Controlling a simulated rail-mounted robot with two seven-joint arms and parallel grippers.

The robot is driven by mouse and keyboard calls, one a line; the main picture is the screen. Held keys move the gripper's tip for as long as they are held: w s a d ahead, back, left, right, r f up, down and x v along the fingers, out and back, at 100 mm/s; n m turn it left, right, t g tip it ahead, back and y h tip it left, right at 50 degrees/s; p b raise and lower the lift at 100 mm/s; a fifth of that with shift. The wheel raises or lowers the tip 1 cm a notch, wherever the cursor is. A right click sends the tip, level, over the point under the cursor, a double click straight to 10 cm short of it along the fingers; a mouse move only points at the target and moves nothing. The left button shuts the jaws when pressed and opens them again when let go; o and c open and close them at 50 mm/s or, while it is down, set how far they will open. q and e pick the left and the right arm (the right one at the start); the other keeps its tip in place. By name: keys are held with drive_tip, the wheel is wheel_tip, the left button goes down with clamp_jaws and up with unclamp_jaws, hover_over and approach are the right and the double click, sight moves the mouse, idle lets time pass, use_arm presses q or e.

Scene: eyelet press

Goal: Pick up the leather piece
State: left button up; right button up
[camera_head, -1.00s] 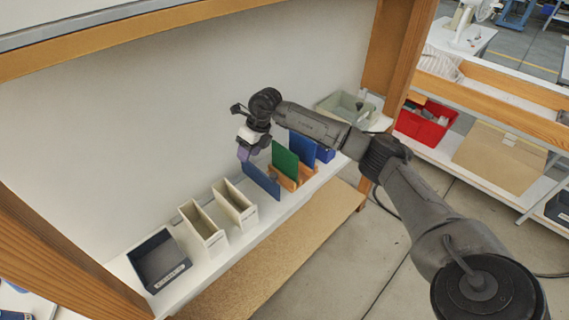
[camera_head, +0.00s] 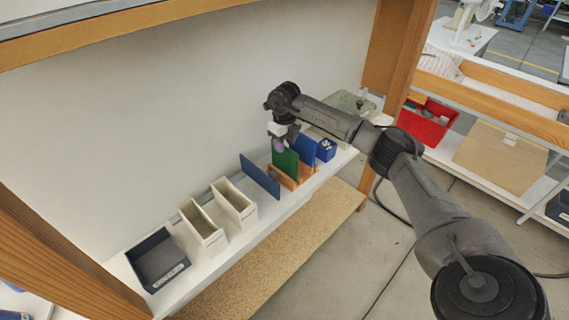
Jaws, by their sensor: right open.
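Thin flat upright panels stand on the white shelf: a blue one (camera_head: 260,177), a green one (camera_head: 286,168) and another blue one (camera_head: 308,151). The green panel and the right blue one stand in a wooden rack (camera_head: 291,181); I cannot tell whether the left blue panel does too. Which panel is the leather piece I cannot tell. My right gripper (camera_head: 280,146) is open and points down at the top edge of the green panel. Its fingers overlap that edge in the picture; contact is not clear. My left gripper is not in view.
Two cream upright holders (camera_head: 203,235) and a dark open bin (camera_head: 158,262) stand to the left on the shelf (camera_head: 283,207). A small blue box (camera_head: 326,149) and a grey-green tray (camera_head: 351,104) are to the right. A wooden post (camera_head: 398,50) bounds the right end.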

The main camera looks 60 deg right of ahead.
sight(286, 147)
drive_tip(key=shift+d+f+b, duration=0.15)
drive_tip(key=shift+d+f, duration=0.05)
drive_tip(key=shift+f, duration=1.2)
drive_tip(key=shift+d+f+b, duration=0.15)
drive_tip(key=shift+f, duration=1.2)
drive_tip(key=shift+c, duration=0.4)
clamp_jaws()
